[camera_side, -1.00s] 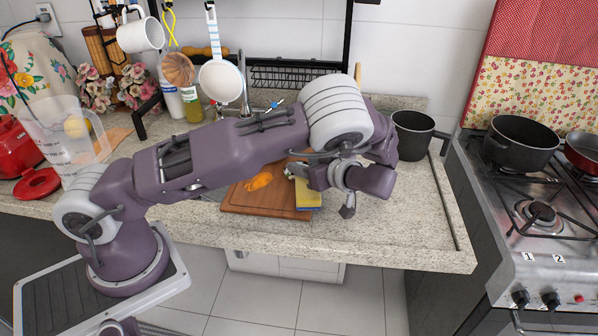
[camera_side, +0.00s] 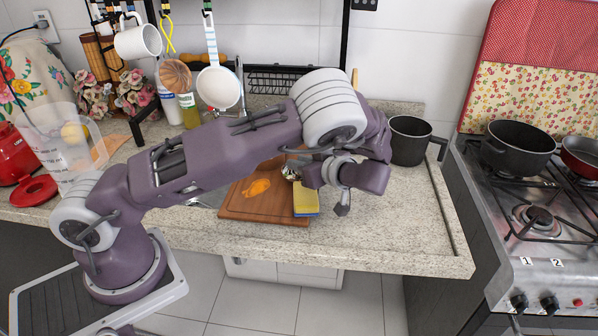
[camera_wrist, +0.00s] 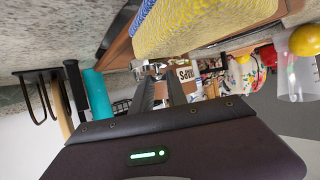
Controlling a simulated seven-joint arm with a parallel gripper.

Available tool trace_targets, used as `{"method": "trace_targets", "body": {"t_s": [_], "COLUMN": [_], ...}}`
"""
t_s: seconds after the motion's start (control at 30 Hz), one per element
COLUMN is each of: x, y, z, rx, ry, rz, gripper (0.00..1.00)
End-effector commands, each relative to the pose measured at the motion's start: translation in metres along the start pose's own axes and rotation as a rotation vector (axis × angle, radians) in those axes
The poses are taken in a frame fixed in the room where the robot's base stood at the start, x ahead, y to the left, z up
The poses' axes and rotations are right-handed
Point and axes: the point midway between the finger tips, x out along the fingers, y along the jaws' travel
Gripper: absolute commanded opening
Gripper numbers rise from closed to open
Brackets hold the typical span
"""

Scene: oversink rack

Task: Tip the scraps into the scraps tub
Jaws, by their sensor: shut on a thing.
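My gripper (camera_side: 298,172) points left above the right side of the brown cutting board, partly hidden by my wrist. Its fingers (camera_wrist: 160,93) are closed at a small shiny metal thing (camera_wrist: 152,69), which also shows at the fingertips in the side view (camera_side: 289,171). I cannot tell its full shape or contents. An orange patch, perhaps scraps (camera_side: 257,187), lies on the cutting board (camera_side: 240,207). A white box-like front (camera_side: 285,270) shows below the counter edge.
A yellow and blue sponge (camera_side: 306,201) sits at the board's right edge, close under my gripper; it looms large in the wrist view (camera_wrist: 195,22). A dark pot (camera_side: 408,142) stands behind right. A clear jug (camera_side: 62,150) stands left. The counter's front right is clear.

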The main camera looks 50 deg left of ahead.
Motion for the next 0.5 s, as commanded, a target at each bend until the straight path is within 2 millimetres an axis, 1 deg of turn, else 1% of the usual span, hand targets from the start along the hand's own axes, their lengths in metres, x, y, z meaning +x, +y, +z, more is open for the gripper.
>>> {"method": "trace_targets", "body": {"t_s": [0.03, 0.1, 0.2, 0.3, 0.37, 0.47, 0.5], "x": [-0.006, -0.013, -0.022, -0.026, -0.022, -0.001, 0.011], "y": [0.000, 0.000, 0.000, -0.001, -0.006, -0.021, -0.029], "z": [-0.013, -0.031, -0.052, -0.068, -0.078, -0.096, -0.105], "rx": [-0.005, -0.005, -0.005, -0.004, -0.003, -0.004, -0.004], "ry": [-0.001, -0.002, -0.001, -0.001, -0.001, -0.003, -0.004], "rz": [0.001, 0.001, 0.001, -0.001, -0.006, -0.015, -0.014], "gripper": [0.00, 0.00, 0.00, 0.00, 0.00, 0.00, 0.00]}}
